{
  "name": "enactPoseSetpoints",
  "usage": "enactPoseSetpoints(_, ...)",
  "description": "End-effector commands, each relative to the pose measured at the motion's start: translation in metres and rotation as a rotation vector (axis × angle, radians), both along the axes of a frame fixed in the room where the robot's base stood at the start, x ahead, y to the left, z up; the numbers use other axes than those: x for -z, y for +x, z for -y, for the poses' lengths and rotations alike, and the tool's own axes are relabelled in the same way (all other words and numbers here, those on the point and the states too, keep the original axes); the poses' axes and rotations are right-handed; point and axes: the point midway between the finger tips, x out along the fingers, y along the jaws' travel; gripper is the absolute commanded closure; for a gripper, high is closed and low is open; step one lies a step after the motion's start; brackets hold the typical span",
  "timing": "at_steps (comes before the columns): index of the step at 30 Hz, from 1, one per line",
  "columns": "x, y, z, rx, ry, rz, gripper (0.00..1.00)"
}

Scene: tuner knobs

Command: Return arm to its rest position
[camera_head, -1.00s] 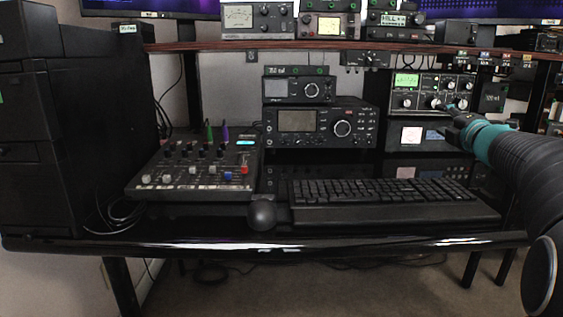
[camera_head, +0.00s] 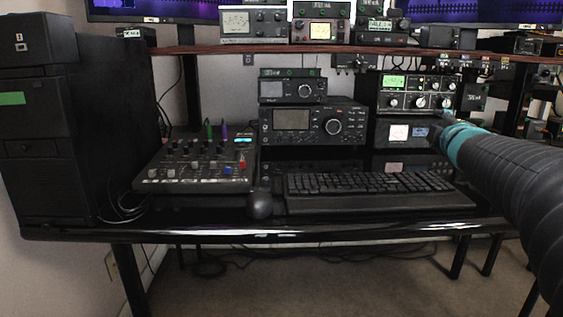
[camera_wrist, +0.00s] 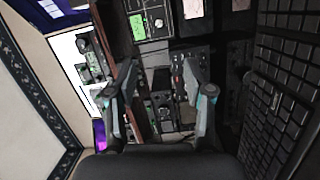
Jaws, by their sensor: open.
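The tuner (camera_head: 417,93), a dark box with a lit green display (camera_head: 393,82) and several pale knobs, stands on the right of the desk under the shelf. My gripper (camera_head: 438,124) is in front of the tuner's lower right side and the unit below it, at the end of my arm from the right. In the wrist view my gripper (camera_wrist: 160,74) has its two fingers spread with nothing between them. The tuner's green display (camera_wrist: 137,27) and a knob (camera_wrist: 158,22) show beyond the fingertips. Whether the gripper touches the tuner cannot be told.
The keyboard (camera_head: 370,187) lies on the desk (camera_head: 330,228) below my arm. A mixer (camera_head: 195,170), a large radio (camera_head: 292,120) and a round dark mouse (camera_head: 260,203) are further left. A shelf (camera_head: 300,49) with more equipment runs above. A black tower (camera_head: 90,150) stands at left.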

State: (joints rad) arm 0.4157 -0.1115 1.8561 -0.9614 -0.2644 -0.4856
Motion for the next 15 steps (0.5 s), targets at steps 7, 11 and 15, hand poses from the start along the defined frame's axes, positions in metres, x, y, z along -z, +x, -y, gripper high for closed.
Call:
enactPoseSetpoints(7, 0.039, -0.074, -0.040, 0.180, 0.418, -0.097, 0.48)
enactPoseSetpoints(11, 0.089, -0.133, -0.073, 0.294, 0.699, -0.214, 0.48)
enactPoseSetpoints(15, 0.143, -0.196, -0.112, 0.404, 0.954, -0.360, 0.48)
